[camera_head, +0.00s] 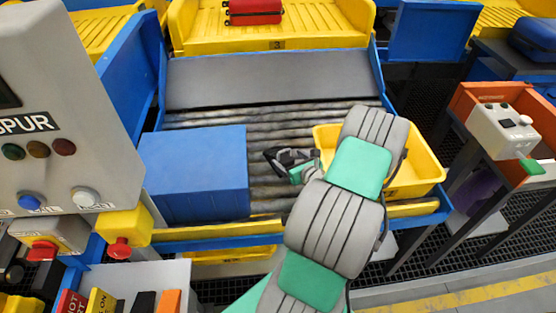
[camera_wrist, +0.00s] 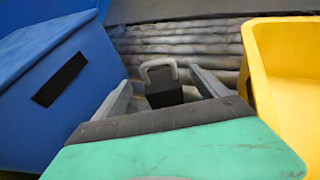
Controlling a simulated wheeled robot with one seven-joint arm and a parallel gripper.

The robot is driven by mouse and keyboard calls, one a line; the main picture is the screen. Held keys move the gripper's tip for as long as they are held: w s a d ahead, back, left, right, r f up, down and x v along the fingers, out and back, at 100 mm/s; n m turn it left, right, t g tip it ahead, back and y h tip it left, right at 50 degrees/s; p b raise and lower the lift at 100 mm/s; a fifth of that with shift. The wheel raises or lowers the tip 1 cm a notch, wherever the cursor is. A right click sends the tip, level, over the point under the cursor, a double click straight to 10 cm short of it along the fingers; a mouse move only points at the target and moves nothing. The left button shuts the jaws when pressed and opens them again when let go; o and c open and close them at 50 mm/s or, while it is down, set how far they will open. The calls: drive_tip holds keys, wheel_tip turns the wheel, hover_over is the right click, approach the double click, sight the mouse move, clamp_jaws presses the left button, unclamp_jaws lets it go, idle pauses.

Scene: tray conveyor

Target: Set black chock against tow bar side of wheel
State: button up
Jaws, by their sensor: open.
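My gripper (camera_head: 290,163) hangs over the grey rollers between a blue box and a yellow tray. In the wrist view my gripper (camera_wrist: 158,78) has its two grey fingers spread apart. A small black block (camera_wrist: 163,92) with a grey loop handle on top shows between the fingers. I cannot tell whether the fingers touch it, or whether it is the chock. No wheel and no tow bar can be made out in either view.
The blue box (camera_head: 196,172) stands close left of my gripper, the yellow tray (camera_head: 425,165) close right. A grey control panel (camera_head: 65,100) rises at the left. A red suitcase (camera_head: 253,11) lies on a yellow tray at the back. Bare rollers (camera_head: 270,115) lie beyond my gripper.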

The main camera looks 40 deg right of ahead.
wheel_tip(320, 180, down, 2)
drive_tip(key=shift+f, duration=0.2)
drive_tip(key=x, duration=0.7)
drive_tip(key=shift+w, duration=0.35)
clamp_jaws()
drive_tip(key=shift+d, duration=0.1)
